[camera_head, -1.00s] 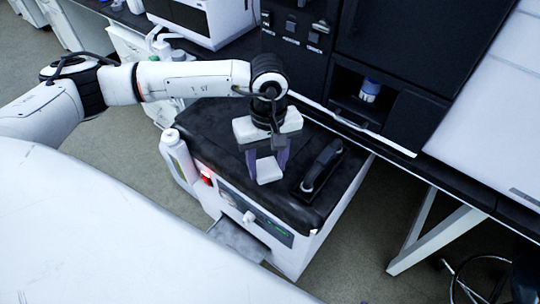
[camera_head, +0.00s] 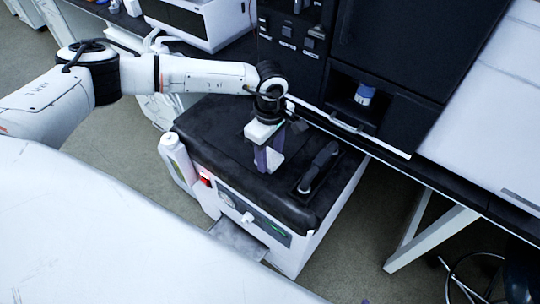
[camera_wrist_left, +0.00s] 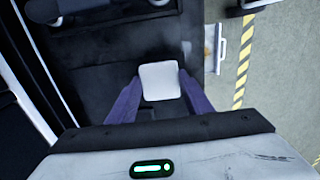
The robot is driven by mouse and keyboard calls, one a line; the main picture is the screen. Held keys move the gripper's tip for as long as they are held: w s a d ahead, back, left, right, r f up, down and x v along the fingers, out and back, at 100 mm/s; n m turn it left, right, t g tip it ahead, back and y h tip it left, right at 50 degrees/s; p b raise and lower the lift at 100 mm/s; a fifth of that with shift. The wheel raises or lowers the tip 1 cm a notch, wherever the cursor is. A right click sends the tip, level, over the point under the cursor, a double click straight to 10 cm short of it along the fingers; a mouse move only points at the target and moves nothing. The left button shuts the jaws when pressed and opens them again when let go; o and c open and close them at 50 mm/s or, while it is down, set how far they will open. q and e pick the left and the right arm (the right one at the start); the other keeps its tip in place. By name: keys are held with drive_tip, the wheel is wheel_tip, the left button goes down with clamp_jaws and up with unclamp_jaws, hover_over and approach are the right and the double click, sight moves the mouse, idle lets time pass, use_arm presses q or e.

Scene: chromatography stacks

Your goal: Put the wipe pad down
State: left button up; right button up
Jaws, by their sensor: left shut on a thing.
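The wipe pad (camera_head: 277,161) is a small white square held between the purple fingers of my left gripper (camera_head: 269,160). My left gripper is shut on it, above the black top of the white cabinet-like unit (camera_head: 215,137). In the left wrist view the pad (camera_wrist_left: 160,81) sits between the two fingertips, over the dark surface. I cannot tell whether the pad touches that surface. My right gripper is not in view.
A black handle (camera_head: 319,167) stands on the unit's top, right of the pad. A white bottle (camera_head: 177,158) is at the unit's left side. A tall black instrument (camera_head: 390,45) stands behind. The top's left part is clear.

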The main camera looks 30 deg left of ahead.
sight(270, 158)
use_arm(q)
drive_tip(key=shift+f, duration=0.6)
drive_tip(key=shift+f, duration=0.2)
drive_tip(key=o, duration=0.9)
drive_tip(key=shift+o, duration=0.2)
drive_tip(key=shift+r, duration=0.1)
wheel_tip(270, 158, up, 12)
drive_tip(key=shift+r+b, duration=0.15)
drive_tip(key=shift+b, duration=0.3)
